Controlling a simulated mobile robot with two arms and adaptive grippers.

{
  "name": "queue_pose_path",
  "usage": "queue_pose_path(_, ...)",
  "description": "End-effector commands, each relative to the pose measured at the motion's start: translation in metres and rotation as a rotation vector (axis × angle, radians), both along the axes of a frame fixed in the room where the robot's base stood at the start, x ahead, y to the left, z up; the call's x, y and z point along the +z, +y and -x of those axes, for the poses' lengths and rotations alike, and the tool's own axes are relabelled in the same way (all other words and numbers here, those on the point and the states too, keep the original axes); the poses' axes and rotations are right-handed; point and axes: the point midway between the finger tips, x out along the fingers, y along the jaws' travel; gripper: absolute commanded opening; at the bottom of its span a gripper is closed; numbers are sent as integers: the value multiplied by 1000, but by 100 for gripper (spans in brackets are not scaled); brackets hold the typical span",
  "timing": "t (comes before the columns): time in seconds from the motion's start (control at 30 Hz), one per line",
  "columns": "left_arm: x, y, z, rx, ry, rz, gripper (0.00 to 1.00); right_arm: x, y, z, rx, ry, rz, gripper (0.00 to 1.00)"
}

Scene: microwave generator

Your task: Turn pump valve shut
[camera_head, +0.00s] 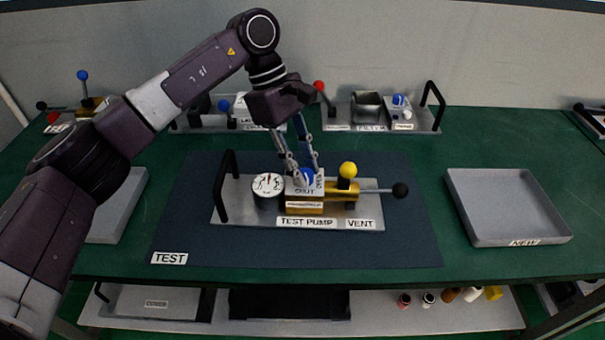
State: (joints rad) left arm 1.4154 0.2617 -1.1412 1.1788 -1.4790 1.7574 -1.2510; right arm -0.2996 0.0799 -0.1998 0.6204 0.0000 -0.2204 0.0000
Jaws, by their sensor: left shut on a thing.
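The test pump assembly (240,211) is a grey plate with a black handle on the dark mat. It carries a round white gauge (268,184), a brass block and labels reading SHUT, OPEN, TEST PUMP and VENT. The blue pump valve knob (304,177) sits on top of the block beside the SHUT label. My left gripper (304,172) points down over the block with its fingers closed around the blue knob, which they partly hide. A yellow knob (347,170) and a rod with a black ball (400,190) are to its right. My right gripper is not in view.
An empty grey tray (460,212) stands at the right, and another tray (115,222) is partly hidden behind my left arm. More fixtures with coloured knobs (398,99) line the back. Bare mat (300,249) lies in front of the pump.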

Motion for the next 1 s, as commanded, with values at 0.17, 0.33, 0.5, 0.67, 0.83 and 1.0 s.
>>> queue_pose_path(0.17,1,-2,-1,-136,-1,2,0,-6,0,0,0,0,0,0)
queue_pose_path(0.33,1,-2,-1,-234,-2,1,0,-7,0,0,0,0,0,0)
queue_pose_path(0.5,2,-2,-2,-297,-2,2,0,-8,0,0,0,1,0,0)
queue_pose_path(0.67,2,-2,-1,-327,-2,2,0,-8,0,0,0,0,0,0)
queue_pose_path(0.83,1,-2,-1,-338,-1,1,0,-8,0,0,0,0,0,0)
queue_pose_path(1.0,1,-2,-1,-338,-3,1,0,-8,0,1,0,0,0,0)
